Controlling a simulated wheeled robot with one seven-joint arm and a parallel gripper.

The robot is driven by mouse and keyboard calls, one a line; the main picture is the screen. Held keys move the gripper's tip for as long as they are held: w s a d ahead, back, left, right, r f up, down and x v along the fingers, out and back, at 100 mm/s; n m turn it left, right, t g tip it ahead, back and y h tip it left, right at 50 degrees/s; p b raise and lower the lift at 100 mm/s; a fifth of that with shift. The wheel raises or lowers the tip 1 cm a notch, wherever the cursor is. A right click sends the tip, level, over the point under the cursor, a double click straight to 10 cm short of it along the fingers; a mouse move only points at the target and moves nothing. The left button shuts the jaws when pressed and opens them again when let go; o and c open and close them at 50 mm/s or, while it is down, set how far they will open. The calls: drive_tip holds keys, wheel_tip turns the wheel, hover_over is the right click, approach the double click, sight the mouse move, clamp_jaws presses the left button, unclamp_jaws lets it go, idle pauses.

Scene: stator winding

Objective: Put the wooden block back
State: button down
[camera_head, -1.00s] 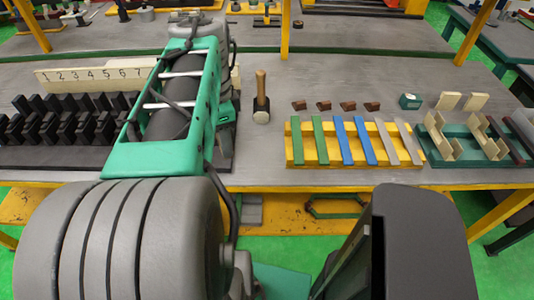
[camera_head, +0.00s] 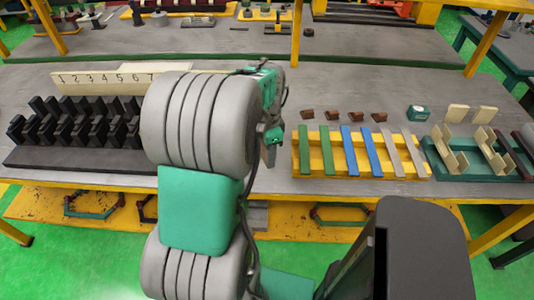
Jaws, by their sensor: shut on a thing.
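My gripper (camera_head: 270,148) shows only in part at the right side of my arm, low over the table's middle, left of the yellow rack. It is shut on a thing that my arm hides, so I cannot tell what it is. Several small brown blocks that look wooden, one of them the leftmost brown block (camera_head: 306,114), lie in a row behind the yellow rack (camera_head: 313,160). Two pale blocks, a left one (camera_head: 456,113) and a right one (camera_head: 485,114), lie at the right behind a green fixture (camera_head: 470,174).
The yellow rack holds green, blue and grey strips. A black slotted rack (camera_head: 60,160) stands at the left, before a pale numbered board (camera_head: 110,76).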

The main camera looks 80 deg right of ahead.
drive_tip(key=shift+f, duration=0.2)
drive_tip(key=c, duration=0.8)
unclamp_jaws()
drive_tip(key=shift+o, duration=0.2)
